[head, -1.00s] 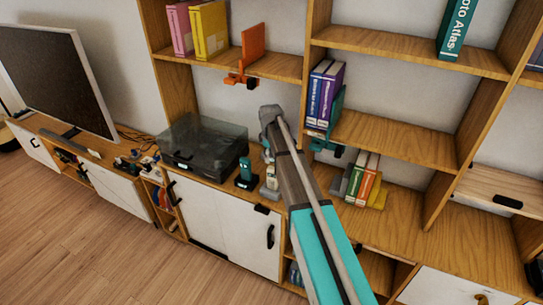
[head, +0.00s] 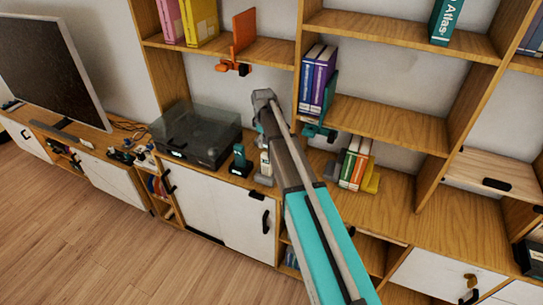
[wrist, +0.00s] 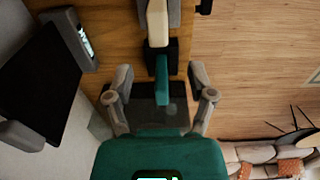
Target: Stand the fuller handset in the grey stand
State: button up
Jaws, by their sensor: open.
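A teal handset (head: 239,155) stands upright in a black stand (head: 239,170) on the cabinet top, with a small lit patch on the base too small to read. A cream handset (head: 265,160) stands just right of it, seemingly in the grey stand (head: 263,180), partly hidden by my arm. In the wrist view the teal handset (wrist: 161,80) lies between the spread fingers of my gripper (wrist: 158,75), which is open and empty. The cream handset (wrist: 157,22) is beyond it at the top. Which handset is fuller cannot be read.
A smoky-lidded turntable (head: 195,135) stands close left of the handsets. A shelf with purple books (head: 318,80) and a teal bookend overhangs to the right. More books (head: 355,160) stand on the cabinet farther right. Open wooden floor (head: 90,230) lies in front.

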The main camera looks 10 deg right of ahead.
jog(key=s+d+m, duration=0.1)
jog(key=s+m, duration=0.9)
jog(key=s, duration=1.9)
jog(key=shift+m, duration=0.3)
jog(key=shift+d, duration=0.1)
jog(key=shift+c, duration=0.3)
jog(key=shift+c, duration=0.7)
